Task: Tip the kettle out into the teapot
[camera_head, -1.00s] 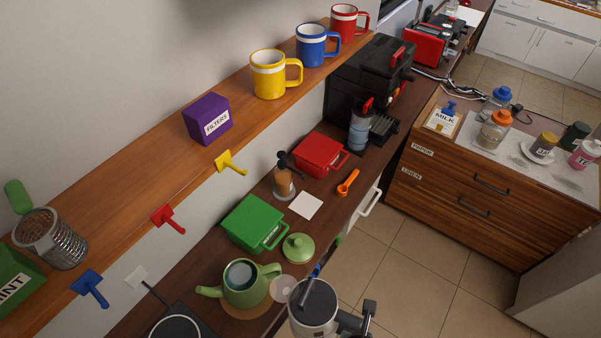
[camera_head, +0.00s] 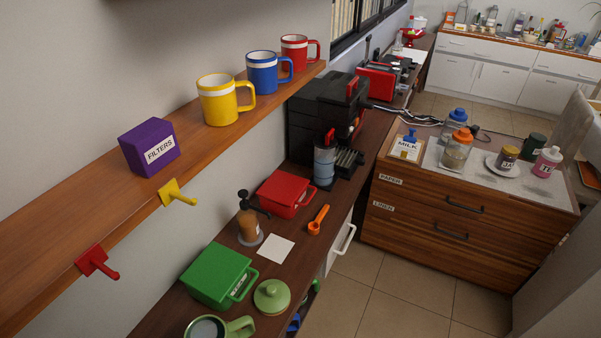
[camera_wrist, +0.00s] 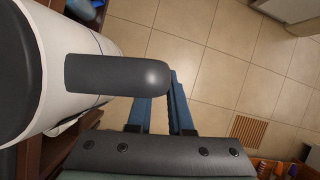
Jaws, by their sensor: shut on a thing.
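The green teapot (camera_head: 236,327) stands at the bottom edge of the head view, cut off by the frame. Its top is open and shows a pale round inside; I cannot tell what it holds. Its green lid (camera_head: 272,296) lies apart on the counter. The white kettle (camera_wrist: 105,48) fills the left of the wrist view, with a dark grey handle (camera_wrist: 115,76). My gripper (camera_wrist: 167,100), with blue fingers, is shut on the kettle by this handle. The kettle and gripper are outside the head view. The kettle's spout is hidden, and its position over the teapot cannot be told.
A green box (camera_head: 217,275) stands close behind the teapot. Beyond are a brown grinder (camera_head: 248,226), a white card (camera_head: 275,249), a red box (camera_head: 285,193) and an orange scoop (camera_head: 318,220). A wooden shelf (camera_head: 130,215) with mugs overhangs the counter. Open tiled floor lies right.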

